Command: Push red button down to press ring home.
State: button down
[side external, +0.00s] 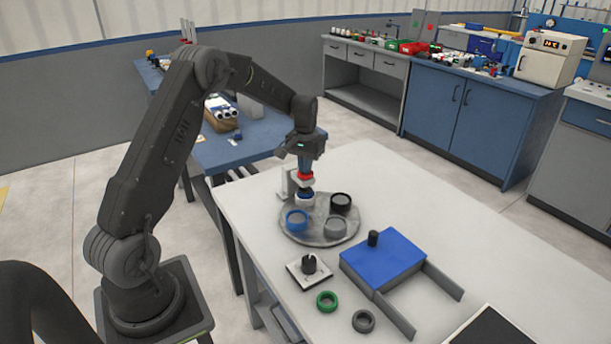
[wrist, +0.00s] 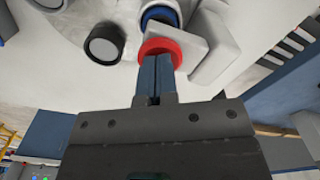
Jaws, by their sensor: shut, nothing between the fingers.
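The red button (side external: 305,179) is a red disc on the press at the back of the round grey plate (side external: 320,235). It also shows in the wrist view (wrist: 168,46). My gripper (side external: 304,170) points down with its blue fingers shut and empty. The fingertips are right at the top of the red button, and seem to touch it. Under the button is a dark blue part (wrist: 158,15), with a white ring (side external: 305,200) below it on the plate. How far the ring is seated cannot be seen.
The plate also carries a blue ring (side external: 296,219), a black ring (side external: 341,202) and a grey ring (side external: 335,227). A grey upright (side external: 284,185) stands close beside the button. A blue box (side external: 383,258), a green ring (side external: 327,300) and a loose grey ring (side external: 363,321) lie nearer the front.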

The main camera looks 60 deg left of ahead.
jog(key=shift+f, duration=0.55)
dwell(0.4)
jog(key=shift+r, duration=3.6)
jog(key=s+d+r+m+t, duration=0.1)
jog(key=s+d+r+m, duration=0.1)
jog(key=s+d+r, duration=0.5)
jog(key=s+d+r+m+t, duration=0.1)
jog(key=s+d+r+t, duration=0.15)
jog(key=d+r, duration=0.5)
jog(key=s+d+f+m+t, duration=0.1)
jog(key=s+d, duration=0.4)
jog(key=s, duration=0.3)
jog(key=s+d+f+m+t, duration=0.1)
jog(key=s+d+f+m, duration=0.1)
jog(key=s+d, duration=0.4)
jog(key=s, duration=0.3)
